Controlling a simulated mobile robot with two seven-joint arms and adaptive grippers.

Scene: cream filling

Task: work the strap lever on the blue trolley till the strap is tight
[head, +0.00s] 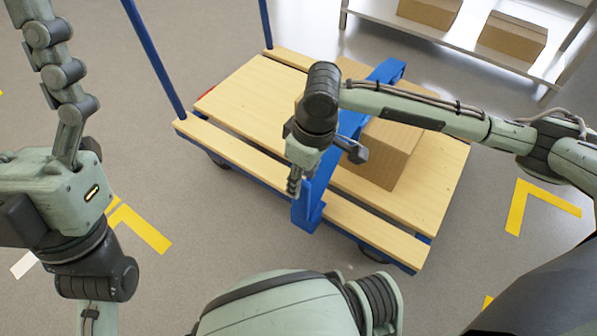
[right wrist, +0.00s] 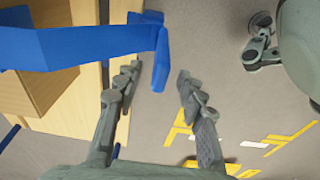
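The blue trolley (head: 235,100) has a slatted wooden deck and carries a cardboard box (head: 392,150). A wide blue strap (head: 385,72) runs over the box; it also shows in the right wrist view (right wrist: 75,47). A blue piece that looks like the strap lever (head: 308,207) hangs at the trolley's near side. In the right wrist view the lever (right wrist: 161,62) points down between my open fingertips, apparently untouched. My right gripper (head: 294,185) is above the near deck edge and partly hides strap and box. My left gripper (head: 65,110) is raised at the left, its fingertips out of frame.
A metal shelf (head: 445,38) with two cardboard boxes stands at the back right. Blue upright poles (head: 155,60) rise from the trolley's left end. Yellow floor markings (head: 140,228) lie around it.

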